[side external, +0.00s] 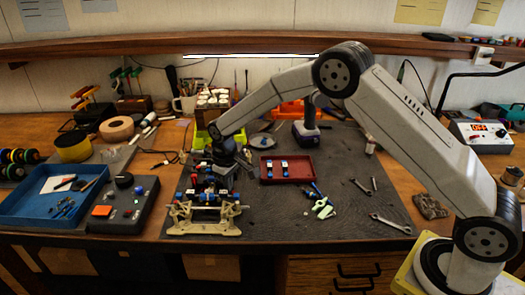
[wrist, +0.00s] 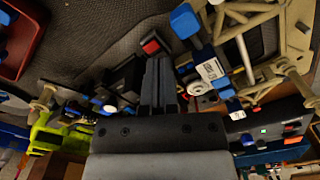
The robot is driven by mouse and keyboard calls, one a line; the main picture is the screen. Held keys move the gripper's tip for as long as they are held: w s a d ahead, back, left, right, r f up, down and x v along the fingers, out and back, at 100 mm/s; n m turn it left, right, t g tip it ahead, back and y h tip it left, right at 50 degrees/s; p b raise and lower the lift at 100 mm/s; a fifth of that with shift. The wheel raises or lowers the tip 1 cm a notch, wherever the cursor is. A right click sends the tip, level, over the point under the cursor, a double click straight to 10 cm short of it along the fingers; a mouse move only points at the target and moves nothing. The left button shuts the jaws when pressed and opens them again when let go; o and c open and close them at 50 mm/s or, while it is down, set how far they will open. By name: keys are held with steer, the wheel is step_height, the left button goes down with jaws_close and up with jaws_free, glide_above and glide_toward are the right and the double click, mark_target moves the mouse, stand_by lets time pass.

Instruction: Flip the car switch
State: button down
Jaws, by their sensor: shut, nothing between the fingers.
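The RC car (side external: 204,218), a chassis with cream suspension arms and blue and black parts, stands at the front edge of the dark mat. In the wrist view its cream frame (wrist: 247,24) fills the upper right. A small black part with a red top, which looks like the switch (wrist: 151,46), sits just beyond my fingertips. My gripper (wrist: 158,64) is shut and empty, pointing at that part; I cannot tell whether it touches. In the side view my gripper (side external: 222,166) is low over the back of the car, and its fingertips are hard to make out.
A red tray (side external: 263,178) with blue-and-white parts lies right of the car. A blue tray (side external: 30,215) and a dark control box (side external: 122,214) are at left. Wrenches (side external: 390,224) lie on the mat (side external: 330,155). A lime-green bin (side external: 200,138) stands behind my gripper.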

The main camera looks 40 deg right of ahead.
mark_target(232, 193)
steer(key=shift+r, duration=3)
steer(key=shift+s+d+r, duration=0.2)
steer(key=shift+s+r, duration=0.05)
steer(key=shift+s, duration=0.15)
steer(key=s+d+r+m+t, duration=0.1)
steer(key=s+d, duration=0.2)
steer(key=s, duration=0.9)
steer(key=s+d+m+t, duration=0.1)
steer(key=s+d+m, duration=0.1)
steer(key=s, duration=1.1)
steer(key=shift+s+d+r+t, duration=0.15)
steer(key=shift+d+r+t, duration=0.2)
steer(key=shift+d, duration=0.45)
